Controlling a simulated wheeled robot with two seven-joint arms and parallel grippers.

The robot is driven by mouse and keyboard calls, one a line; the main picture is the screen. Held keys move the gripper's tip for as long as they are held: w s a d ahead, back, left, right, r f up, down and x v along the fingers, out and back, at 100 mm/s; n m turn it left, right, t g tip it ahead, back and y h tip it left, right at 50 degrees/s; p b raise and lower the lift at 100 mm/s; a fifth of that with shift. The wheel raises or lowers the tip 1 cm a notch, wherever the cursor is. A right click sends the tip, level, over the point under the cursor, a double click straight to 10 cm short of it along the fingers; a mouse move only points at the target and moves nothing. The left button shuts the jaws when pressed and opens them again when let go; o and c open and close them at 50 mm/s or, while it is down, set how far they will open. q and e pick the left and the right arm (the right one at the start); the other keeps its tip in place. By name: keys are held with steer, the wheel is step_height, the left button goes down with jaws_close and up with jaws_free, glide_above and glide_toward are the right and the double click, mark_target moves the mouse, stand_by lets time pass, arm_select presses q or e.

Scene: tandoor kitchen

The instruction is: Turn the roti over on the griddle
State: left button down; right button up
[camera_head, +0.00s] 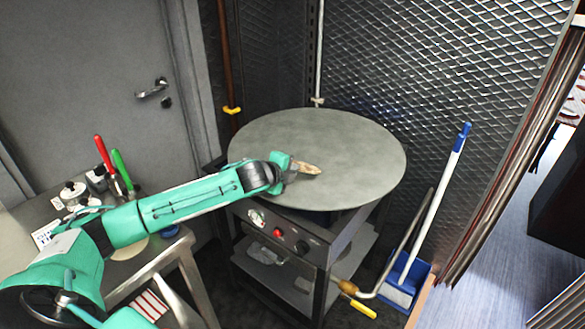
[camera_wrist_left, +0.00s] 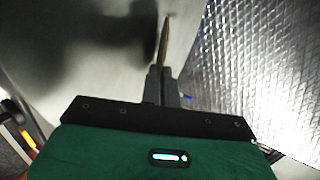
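The roti (camera_head: 309,168) is a small brown flat piece at the tip of my left gripper (camera_head: 294,167), over the left part of the round grey griddle (camera_head: 345,140). In the left wrist view the roti (camera_wrist_left: 164,42) shows nearly edge-on, as a thin brown strip standing out from between the two fingers. There my left gripper (camera_wrist_left: 162,84) is shut on it. The griddle's grey surface (camera_wrist_left: 105,60) fills the left of that view. I cannot tell whether the roti's lower edge touches the griddle. My right gripper is not in view.
The griddle stands on a metal stand with knobs (camera_head: 278,232). A steel table (camera_head: 150,262) with red- and green-handled tools (camera_head: 120,165) is at left. A blue-and-white broom (camera_head: 435,200) and dustpan lean at right. A quilted metal wall (camera_head: 440,70) closes the back.

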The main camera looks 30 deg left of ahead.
arm_select(q)
steer(key=c, duration=1.6)
jaws_free()
steer(key=p+v, duration=0.3)
steer(key=v, duration=0.3)
steer(key=shift+s+r+p, duration=0.1)
steer(key=shift+r+p, duration=0.05)
steer(key=shift+p, duration=0.2)
steer(key=shift+s+r, duration=0.25)
steer(key=shift+s, duration=0.35)
